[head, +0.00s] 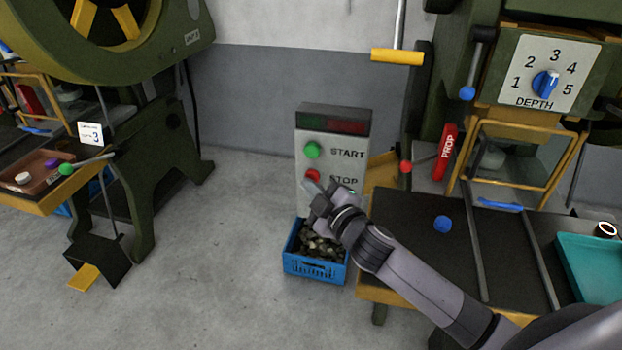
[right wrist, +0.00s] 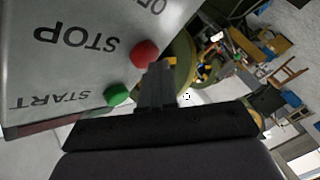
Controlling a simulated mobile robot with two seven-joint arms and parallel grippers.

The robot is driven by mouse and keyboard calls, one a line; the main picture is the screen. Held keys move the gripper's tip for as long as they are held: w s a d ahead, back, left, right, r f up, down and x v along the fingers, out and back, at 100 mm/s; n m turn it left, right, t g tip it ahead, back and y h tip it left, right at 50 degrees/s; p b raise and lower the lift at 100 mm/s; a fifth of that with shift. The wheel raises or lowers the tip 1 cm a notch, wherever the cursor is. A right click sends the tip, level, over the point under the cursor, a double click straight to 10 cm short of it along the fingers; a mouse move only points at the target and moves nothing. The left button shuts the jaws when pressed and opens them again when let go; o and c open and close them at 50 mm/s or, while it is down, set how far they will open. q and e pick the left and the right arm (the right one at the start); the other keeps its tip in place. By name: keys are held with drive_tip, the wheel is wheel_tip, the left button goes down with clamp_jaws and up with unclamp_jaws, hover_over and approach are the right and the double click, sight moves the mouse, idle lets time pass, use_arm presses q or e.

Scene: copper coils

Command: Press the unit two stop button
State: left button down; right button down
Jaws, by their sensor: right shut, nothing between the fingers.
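The control box (head: 330,150) stands behind the blue crate, with a dark red-tinted panel on top. Its green START button (head: 312,150) sits above the red STOP button (head: 312,175). My right gripper (head: 309,186) is shut and empty, its tip at or just in front of the STOP button, covering its lower part. In the right wrist view, the shut fingers (right wrist: 157,72) reach toward the red STOP button (right wrist: 145,53), with the green button (right wrist: 117,95) beside them. I cannot tell whether the tip touches the button. My left gripper is not in view.
A blue crate (head: 314,270) of dark pieces stands below the box. On the right is a green press with a depth dial (head: 545,84), a red prop (head: 446,152) and a teal tray (head: 595,268). Another press (head: 130,110) stands left. Floor between is clear.

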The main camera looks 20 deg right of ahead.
drive_tip(key=shift+s+a, duration=0.4)
drive_tip(key=shift+s, duration=0.2)
drive_tip(key=s+a, duration=0.2)
drive_tip(key=s, duration=0.2)
drive_tip(key=shift+s+a+p, duration=0.1)
drive_tip(key=shift+a+p, duration=0.25)
drive_tip(key=shift+a, duration=0.05)
idle(0.5)
drive_tip(key=s+d+f+m+g, duration=0.1)
drive_tip(key=s+f+m+g, duration=0.1)
drive_tip(key=s+f, duration=0.4)
drive_tip(key=s+d+f+m+g+h, duration=0.1)
drive_tip(key=s+f+m, duration=0.3)
drive_tip(key=s, duration=0.5)
drive_tip(key=s+d+f+m+g, duration=0.3)
drive_tip(key=s+f, duration=0.4)
drive_tip(key=f, duration=0.2)
drive_tip(key=shift+s+m, duration=0.15)
drive_tip(key=shift+m, duration=0.25)
drive_tip(key=shift+f, duration=0.1)
